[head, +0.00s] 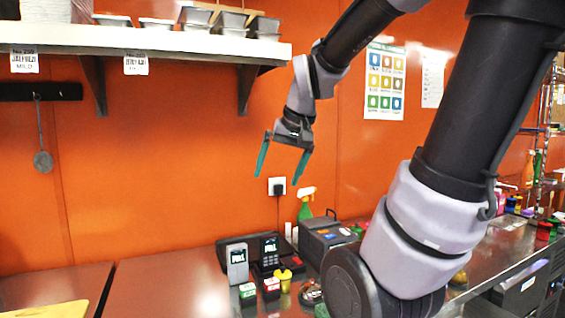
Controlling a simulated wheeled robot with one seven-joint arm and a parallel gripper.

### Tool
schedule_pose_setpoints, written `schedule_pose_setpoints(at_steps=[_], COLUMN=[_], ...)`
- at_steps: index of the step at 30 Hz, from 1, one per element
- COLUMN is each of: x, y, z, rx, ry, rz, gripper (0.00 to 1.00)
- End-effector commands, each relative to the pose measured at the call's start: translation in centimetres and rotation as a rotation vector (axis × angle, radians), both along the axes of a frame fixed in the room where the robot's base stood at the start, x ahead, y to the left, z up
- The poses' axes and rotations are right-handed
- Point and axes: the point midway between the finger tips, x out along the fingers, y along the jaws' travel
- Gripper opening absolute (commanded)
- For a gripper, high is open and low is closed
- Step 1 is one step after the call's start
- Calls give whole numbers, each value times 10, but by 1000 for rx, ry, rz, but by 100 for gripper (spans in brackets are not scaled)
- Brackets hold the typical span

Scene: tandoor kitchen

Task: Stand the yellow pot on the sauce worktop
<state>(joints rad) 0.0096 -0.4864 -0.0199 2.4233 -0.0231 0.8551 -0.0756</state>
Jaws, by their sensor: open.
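A small yellow pot (285,282) stands on the dark shiny worktop (175,285), near the bottom middle of the head view. It is beside a small red-labelled box and just in front of a dark device. My gripper (278,178) is open and empty, its two teal fingers pointing down. It hangs in the air well above the pot, in front of the orange wall. No label in view tells me whether this worktop is the sauce worktop.
Small green and red boxes (248,293), a grey display unit (237,264), a card terminal (270,252), a dark printer-like box (325,238) and a green spray bottle (306,205) crowd the worktop. A wall shelf (150,42) holds metal pans.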

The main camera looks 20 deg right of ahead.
Motion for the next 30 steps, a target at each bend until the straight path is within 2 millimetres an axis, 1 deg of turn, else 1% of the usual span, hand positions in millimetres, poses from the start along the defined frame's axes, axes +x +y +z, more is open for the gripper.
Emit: schedule_pose_setpoints(at_steps=[1,3,6,10,16,20,23,26,30], x=[-14,-29,-46,-59,-62,-55,-39,-17,15], y=[4,8,13,16,17,16,13,8,1], z=[10,18,26,31,32,29,23,12,-10], rx=[15,33,56,73,79,92,122,159,208], ry=[-33,-62,-93,-117,-122,-101,-58,5,96], rz=[-10,-23,-38,-49,-54,-70,-111,-171,-269], gripper=[100,100,100,100,100,100,100,100,100])
